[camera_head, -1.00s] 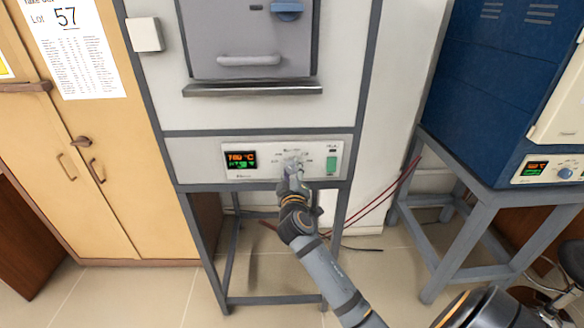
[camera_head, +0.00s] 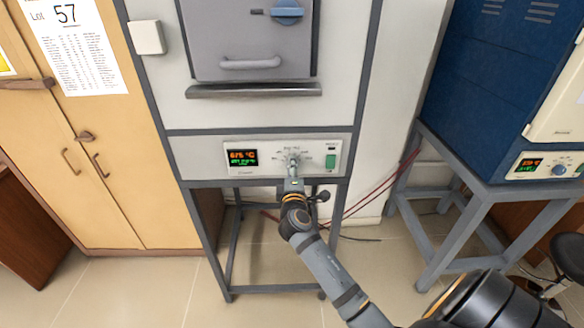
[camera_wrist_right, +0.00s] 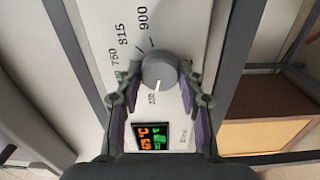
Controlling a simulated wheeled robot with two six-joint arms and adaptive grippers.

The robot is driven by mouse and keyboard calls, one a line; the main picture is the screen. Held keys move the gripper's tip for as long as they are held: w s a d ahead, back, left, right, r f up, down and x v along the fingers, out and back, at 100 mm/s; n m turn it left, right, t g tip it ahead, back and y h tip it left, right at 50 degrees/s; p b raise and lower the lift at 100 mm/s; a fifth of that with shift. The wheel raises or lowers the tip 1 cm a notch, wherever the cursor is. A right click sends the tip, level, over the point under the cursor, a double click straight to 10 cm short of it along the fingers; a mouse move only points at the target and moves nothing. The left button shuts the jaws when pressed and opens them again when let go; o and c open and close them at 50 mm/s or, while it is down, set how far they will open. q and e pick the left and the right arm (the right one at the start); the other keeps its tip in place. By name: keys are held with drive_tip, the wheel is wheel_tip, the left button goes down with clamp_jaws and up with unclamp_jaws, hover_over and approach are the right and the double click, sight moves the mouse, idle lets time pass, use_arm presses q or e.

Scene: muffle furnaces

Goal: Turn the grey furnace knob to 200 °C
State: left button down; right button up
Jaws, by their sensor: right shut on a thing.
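The grey furnace (camera_head: 165,105) stands in the middle on a metal frame. Its control panel (camera_head: 212,158) has a lit display (camera_head: 243,158) that appears to read 675 °C. The round grey knob (camera_wrist_right: 158,70) shows in the right wrist view, with a white mark pointing down in the picture. Printed numbers 750, 815 and 900 are beside it. My right gripper (camera_head: 293,164) is at the panel and shut on the knob, with one finger on each side; it largely hides the knob in the head view. My left gripper is not in view.
A green switch (camera_head: 331,161) sits just right of the knob. The furnace door handle (camera_head: 250,64) and a ledge (camera_head: 254,90) are above. A blue furnace (camera_head: 500,80) stands to the right, a wooden cabinet (camera_head: 120,190) to the left. Red cables hang behind the stand.

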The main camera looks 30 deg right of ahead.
idle(0.4)
drive_tip(key=o, duration=1.2)
drive_tip(key=v, duration=1.2)
drive_tip(key=shift+s, duration=0.1)
